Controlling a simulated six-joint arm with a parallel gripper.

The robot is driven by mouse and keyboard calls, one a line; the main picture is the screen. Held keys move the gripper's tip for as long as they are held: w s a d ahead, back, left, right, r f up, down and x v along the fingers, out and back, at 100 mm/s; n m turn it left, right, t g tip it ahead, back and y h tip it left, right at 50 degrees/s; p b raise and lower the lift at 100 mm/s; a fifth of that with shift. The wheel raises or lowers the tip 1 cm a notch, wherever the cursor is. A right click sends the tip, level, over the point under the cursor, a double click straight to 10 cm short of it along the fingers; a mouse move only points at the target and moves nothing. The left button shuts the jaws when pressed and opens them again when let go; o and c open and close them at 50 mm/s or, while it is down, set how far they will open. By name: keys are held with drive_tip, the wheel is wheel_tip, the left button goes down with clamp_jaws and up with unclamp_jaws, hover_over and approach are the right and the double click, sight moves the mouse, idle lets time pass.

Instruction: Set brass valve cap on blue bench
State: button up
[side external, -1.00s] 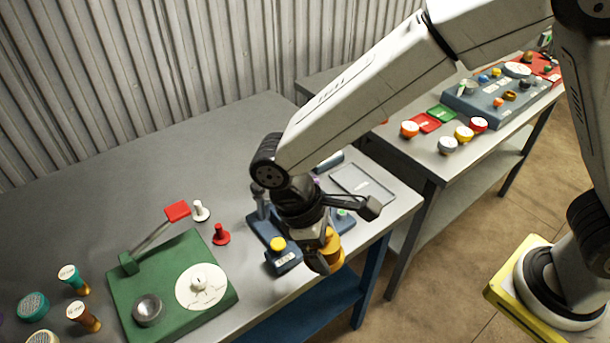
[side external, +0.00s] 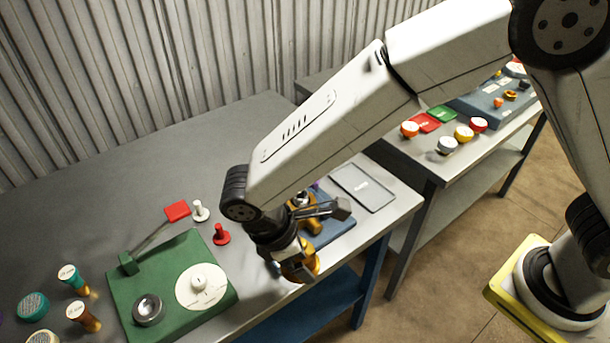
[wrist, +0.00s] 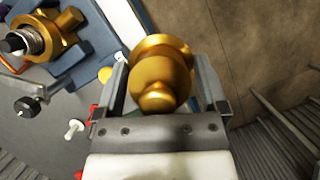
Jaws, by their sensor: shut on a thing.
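My gripper (side external: 290,268) is shut on the brass valve cap (side external: 303,264), near the front edge of the blue bench (side external: 130,165), which has a grey top and blue legs. In the wrist view the cap (wrist: 160,75) is rounded and gold, with a wide flange and a small knob, between both fingers. From the side I cannot tell its height above the bench. A brass valve (wrist: 38,38) with a dark threaded end stands on a blue base, apart from the cap. The arm partly hides this blue base (side external: 335,232) in the side view.
A green board (side external: 170,290) with a white disc and metal cup lies left of my gripper. A red peg (side external: 221,235) and white peg (side external: 200,210) stand behind. A grey tray (side external: 362,187) lies right. The bench's back left is clear.

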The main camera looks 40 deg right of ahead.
drive_tip(key=w+a+f, duration=0.3)
drive_tip(key=w, duration=0.2)
hover_over(257, 279)
drive_tip(key=f, duration=0.4)
drive_tip(key=shift+s+a+f, duration=0.1)
drive_tip(key=shift+a+f, duration=0.15)
drive_tip(key=shift+a, duration=0.1)
drive_tip(key=shift+w+a+f, duration=0.1)
drive_tip(key=shift+w+f, duration=0.1)
drive_tip(key=shift+f, duration=0.05)
drive_tip(key=shift+f, duration=0.1)
drive_tip(key=shift+w+a+f, duration=0.15)
drive_tip(key=shift+w+f, duration=0.05)
drive_tip(key=shift+f, duration=1.55)
drive_tip(key=shift+f, duration=0.1)
drive_tip(key=o, duration=1.2)
